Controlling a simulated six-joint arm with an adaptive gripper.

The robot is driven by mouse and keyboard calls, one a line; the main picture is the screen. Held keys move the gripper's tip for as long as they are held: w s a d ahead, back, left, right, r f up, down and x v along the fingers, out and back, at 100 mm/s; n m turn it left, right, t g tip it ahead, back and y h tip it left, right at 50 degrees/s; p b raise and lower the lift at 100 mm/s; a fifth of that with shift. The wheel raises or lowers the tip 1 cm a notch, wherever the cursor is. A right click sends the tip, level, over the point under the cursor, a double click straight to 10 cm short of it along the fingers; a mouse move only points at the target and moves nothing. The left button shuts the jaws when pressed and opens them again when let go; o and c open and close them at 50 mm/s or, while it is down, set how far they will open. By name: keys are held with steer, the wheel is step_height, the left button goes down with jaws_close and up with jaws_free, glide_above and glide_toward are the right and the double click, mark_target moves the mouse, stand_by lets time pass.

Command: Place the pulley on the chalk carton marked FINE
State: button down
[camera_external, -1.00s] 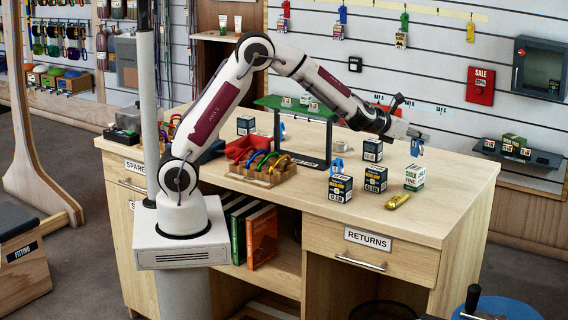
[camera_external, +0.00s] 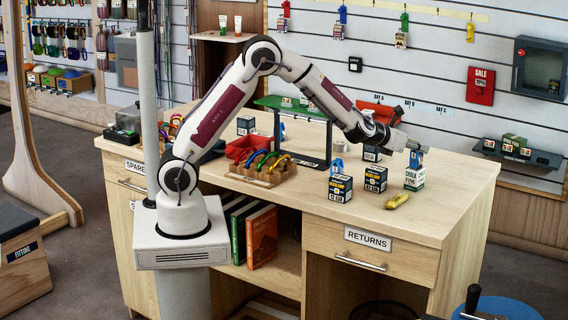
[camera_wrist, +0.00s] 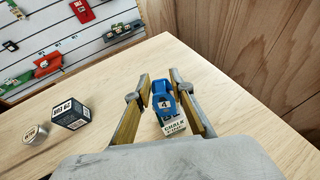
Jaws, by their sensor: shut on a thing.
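The blue pulley (camera_external: 415,159), marked 4 in the wrist view (camera_wrist: 163,86), is held between the fingers of my gripper (camera_external: 415,149). The gripper is shut on it. The white and green chalk carton marked FINE (camera_external: 414,180) stands upright on the bench directly below the pulley. In the wrist view the carton (camera_wrist: 173,127) shows just beyond the pulley, partly hidden by it. The pulley is at the carton's top; I cannot tell whether they touch.
Dark labelled boxes (camera_external: 341,188) stand left of the carton, one with another blue item (camera_external: 338,167) on top. A yellow metal piece (camera_external: 397,201) lies in front. A green-topped stand (camera_external: 295,108) and a wooden tray (camera_external: 262,178) are further left. The front right bench top is clear.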

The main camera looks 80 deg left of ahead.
steer(key=shift+f, duration=0.1)
steer(key=c, duration=1.8)
jaws_free()
steer(key=shift+o, duration=0.2)
steer(key=shift+s+d+r, duration=0.2)
steer(key=shift+s+r, duration=0.15)
steer(key=shift+s, duration=0.05)
steer(key=v, duration=1.1)
